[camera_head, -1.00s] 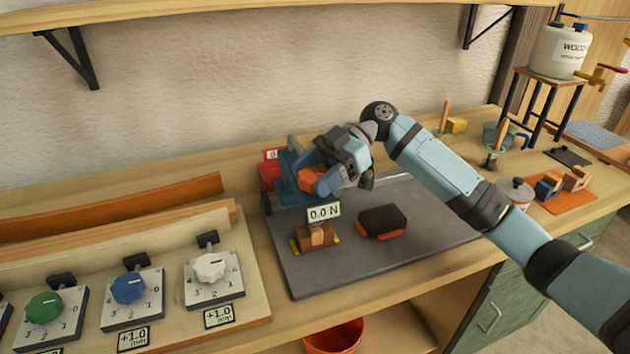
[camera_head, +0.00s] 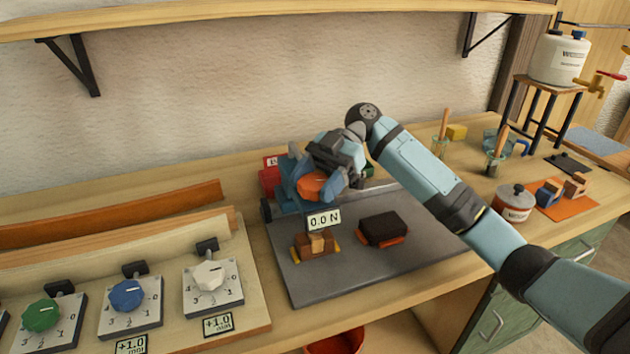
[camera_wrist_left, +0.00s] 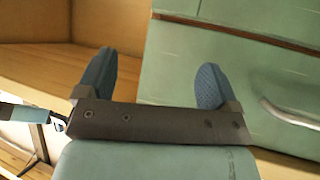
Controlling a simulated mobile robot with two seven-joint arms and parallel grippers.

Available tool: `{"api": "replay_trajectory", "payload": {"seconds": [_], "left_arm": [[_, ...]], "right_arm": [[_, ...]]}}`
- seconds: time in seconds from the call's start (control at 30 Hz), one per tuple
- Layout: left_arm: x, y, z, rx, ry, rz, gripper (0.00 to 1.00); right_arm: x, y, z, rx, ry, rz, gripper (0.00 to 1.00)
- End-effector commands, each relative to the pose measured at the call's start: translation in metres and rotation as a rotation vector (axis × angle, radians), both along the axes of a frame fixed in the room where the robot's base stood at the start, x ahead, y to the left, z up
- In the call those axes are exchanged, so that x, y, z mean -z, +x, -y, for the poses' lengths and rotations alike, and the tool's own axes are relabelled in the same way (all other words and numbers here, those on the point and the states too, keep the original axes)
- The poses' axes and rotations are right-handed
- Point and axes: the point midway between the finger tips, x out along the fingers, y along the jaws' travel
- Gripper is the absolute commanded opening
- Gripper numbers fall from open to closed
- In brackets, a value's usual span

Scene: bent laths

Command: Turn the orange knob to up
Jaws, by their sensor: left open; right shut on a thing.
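The orange knob (camera_head: 312,186) sits on a blue device at the back left of the dark grey mat, in the head view. My right gripper (camera_head: 322,179) is shut on the knob, reaching in from the right and above. The gripper covers part of the knob, so I cannot tell which way it points. My left gripper (camera_wrist_left: 153,82) shows only in the left wrist view. Its two blue fingers are wide apart with nothing between them, in front of green cabinet fronts.
A 0.0 N display (camera_head: 323,220), a wooden block (camera_head: 315,245) and a dark block (camera_head: 383,229) are in front of the device. Green (camera_head: 41,315), blue (camera_head: 127,295) and white (camera_head: 210,276) knobs stand on a board at left. The mat's right front (camera_head: 420,262) is clear.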

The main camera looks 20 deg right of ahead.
Motion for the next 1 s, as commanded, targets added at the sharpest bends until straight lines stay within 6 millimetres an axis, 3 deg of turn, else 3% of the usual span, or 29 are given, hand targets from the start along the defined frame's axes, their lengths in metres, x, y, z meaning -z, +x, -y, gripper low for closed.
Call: {"api": "replay_trajectory", "payload": {"seconds": [0.03, 0.13, 0.77, 1.0], "left_arm": [[0.0000, 0.0000, 0.0001, 0.000, 0.000, 0.000, 0.86], [-0.0001, -0.0001, 0.0001, 0.000, 0.000, 0.000, 0.86], [-0.0008, -0.0006, 0.0008, 0.000, -0.002, 0.000, 0.86], [-0.0029, -0.0002, 0.0003, -0.001, -0.001, 0.001, 0.86]], "right_arm": [[0.0007, -0.0005, -0.0004, -0.002, 0.000, -0.001, 0.63], [0.0007, -0.0005, -0.0004, -0.001, -0.001, -0.001, 0.86], [-0.0007, 0.0004, 0.0001, 0.008, 0.001, 0.002, 0.86], [-0.0001, -0.0005, 0.0016, 0.143, -0.002, 0.002, 0.86]]}}
